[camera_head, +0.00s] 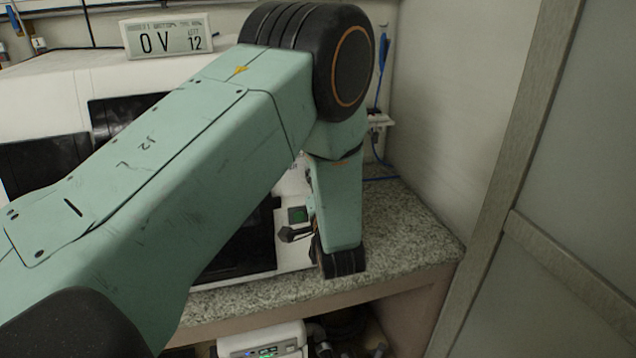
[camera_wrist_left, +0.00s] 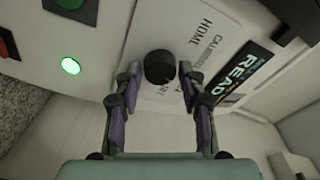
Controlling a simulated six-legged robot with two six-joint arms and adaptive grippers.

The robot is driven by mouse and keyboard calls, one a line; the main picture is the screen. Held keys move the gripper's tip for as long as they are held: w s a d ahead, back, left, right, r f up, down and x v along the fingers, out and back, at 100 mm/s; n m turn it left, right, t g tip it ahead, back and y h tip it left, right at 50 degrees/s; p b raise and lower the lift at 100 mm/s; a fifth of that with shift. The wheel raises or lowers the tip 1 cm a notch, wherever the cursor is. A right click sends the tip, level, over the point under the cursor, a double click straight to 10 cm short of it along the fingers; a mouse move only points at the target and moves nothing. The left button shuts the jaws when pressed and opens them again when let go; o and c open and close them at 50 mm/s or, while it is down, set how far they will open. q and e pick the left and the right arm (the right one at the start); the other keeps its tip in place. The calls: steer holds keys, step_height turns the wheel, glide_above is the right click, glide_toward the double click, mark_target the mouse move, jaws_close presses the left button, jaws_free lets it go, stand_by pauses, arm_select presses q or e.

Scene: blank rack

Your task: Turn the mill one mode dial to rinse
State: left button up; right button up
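A round black dial (camera_wrist_left: 159,68) sits on a white panel in the left wrist view, with printed words beside it; HOME is readable, another looks like CALIBRATE, and one lower down is partly hidden. I see no rinse label. My left gripper (camera_wrist_left: 160,75) is open, its two fingertips on either side of the dial with what looks like a small gap at each side. Whether they touch it is hard to tell. The dial's pointer is not clear. In the head view my left arm covers much of the white machine (camera_head: 45,95), and the dial is hidden. My right gripper is not in view.
A lit green button (camera_wrist_left: 71,66) and a display (camera_wrist_left: 238,72) reading READ-something flank the dial. In the head view a small display (camera_head: 168,36) stands on the machine, which rests on a speckled counter (camera_head: 405,235). A wall closes the right side.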

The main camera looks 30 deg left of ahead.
arm_select(q)
steer(key=shift+o, duration=1.2)
steer(key=v, duration=0.7)
steer(key=shift+s+d, duration=0.15)
steer(key=shift+s, duration=0.05)
